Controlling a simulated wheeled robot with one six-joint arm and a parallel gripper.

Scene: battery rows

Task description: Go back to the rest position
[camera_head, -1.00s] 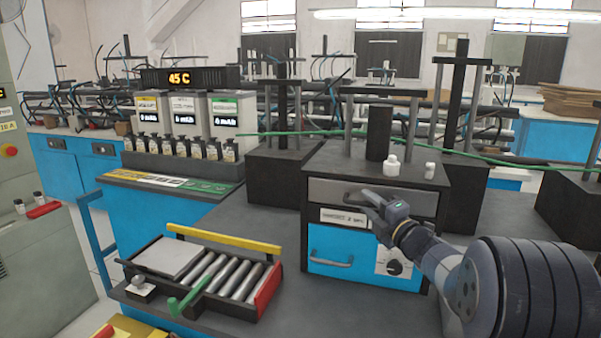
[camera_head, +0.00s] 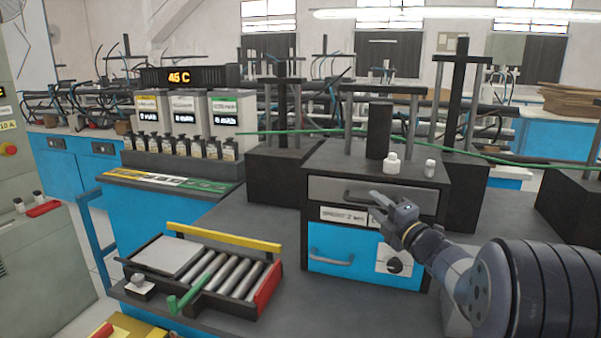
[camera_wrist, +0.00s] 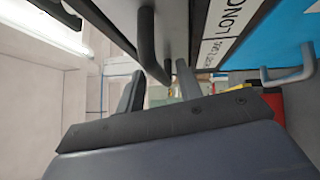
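My gripper (camera_head: 378,204) is in front of the grey drawer (camera_head: 420,201) of the dark box at the right of the bench. Its two fingers (camera_wrist: 158,85) stand apart in the wrist view, with no object held between them. The dark drawer handle (camera_head: 362,195) is close to the fingertips. In the wrist view the handle (camera_wrist: 149,45) lies just beyond the fingers, and I cannot tell whether they touch. The drawer looks shut.
A blue drawer (camera_head: 325,250) with a handle is below. Two small white bottles (camera_head: 392,164) stand on the dark box (camera_head: 330,158). A tray of metal rollers (camera_head: 235,310) lies left on the bench. A green rod (camera_head: 300,132) crosses behind. Open bench lies between tray and box.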

